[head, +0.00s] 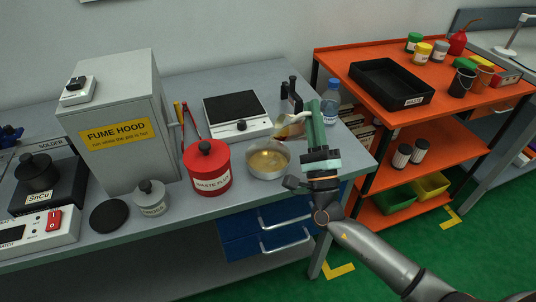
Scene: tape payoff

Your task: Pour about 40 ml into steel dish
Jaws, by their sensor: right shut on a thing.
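The steel dish (268,171) is a round, shiny metal bowl near the front of the grey bench, with a yellowish, glinting inside. My right gripper (308,112) reaches in from the lower right and is shut on a small pale vessel (293,128). The vessel is tilted to the left, with amber liquid at its lower end, above the back right rim of the dish. The gripper partly hides the vessel. I cannot make out clearly whether a stream is falling. My left gripper is not in view.
A red waste can (207,169) stands close left of the dish. A hot plate (238,117) is behind it. A dark bottle (292,92) and a water bottle (331,108) stand behind the gripper. An orange cart (440,125) with a black tray (391,84) is at right.

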